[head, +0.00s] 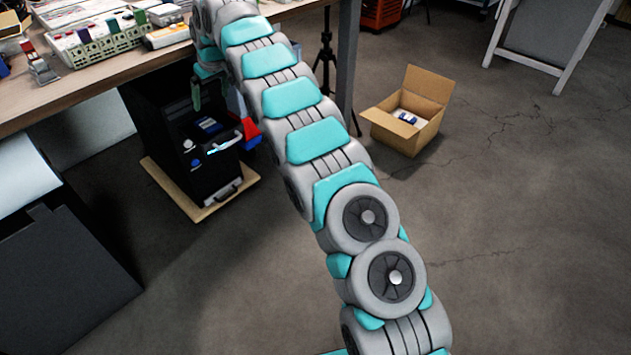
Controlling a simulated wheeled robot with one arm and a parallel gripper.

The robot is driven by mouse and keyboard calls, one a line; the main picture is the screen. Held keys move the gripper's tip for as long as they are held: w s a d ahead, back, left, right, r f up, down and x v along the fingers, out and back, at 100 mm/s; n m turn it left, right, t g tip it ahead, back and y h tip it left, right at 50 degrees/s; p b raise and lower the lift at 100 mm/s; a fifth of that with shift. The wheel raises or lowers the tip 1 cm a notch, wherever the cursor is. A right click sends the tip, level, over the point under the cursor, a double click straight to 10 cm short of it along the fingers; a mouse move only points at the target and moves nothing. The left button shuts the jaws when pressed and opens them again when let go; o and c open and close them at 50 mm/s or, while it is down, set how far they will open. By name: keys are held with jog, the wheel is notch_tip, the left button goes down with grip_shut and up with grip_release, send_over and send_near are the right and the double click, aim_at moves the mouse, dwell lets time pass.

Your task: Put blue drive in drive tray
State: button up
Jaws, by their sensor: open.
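My arm reaches from the lower right to the table at the upper left. My gripper (208,92) hangs at the table's front edge, small and partly hidden by the arm, with its jaws apart. Below it, a small dark blue block (210,125) lies on top of a black case (190,160); it may be the blue drive, but I cannot be sure. A pale green slotted tray (108,48) holding units with coloured tabs stands on the table; it looks like the drive tray. I cannot make out what is directly between the fingers.
The wooden table (60,95) fills the upper left. The black case stands on a wooden base (212,207), with a red and blue bin (250,134) beside it. An open cardboard box (405,135) is on the floor.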

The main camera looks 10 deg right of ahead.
jog(key=s+d+r+m+g+h, duration=0.1)
jog(key=s+d+r+m, duration=0.15)
jog(key=s+d, duration=0.8)
jog(key=s+d+r+m+g+h, duration=0.15)
jog(key=s+d+r, duration=0.4)
jog(key=s, duration=0.85)
jog(key=s+d+f+m+g, duration=0.1)
jog(key=s+d+f, duration=0.1)
jog(key=s, duration=1)
jog(key=s+d+f+m+g, duration=0.1)
jog(key=s+d+f, duration=0.2)
jog(key=s, duration=0.9)
jog(key=s+d+f+g, duration=0.1)
jog(key=s+d+f, duration=0.2)
jog(key=s, duration=1)
jog(key=shift+f+m, duration=0.4)
jog(key=shift+c, duration=0.3)
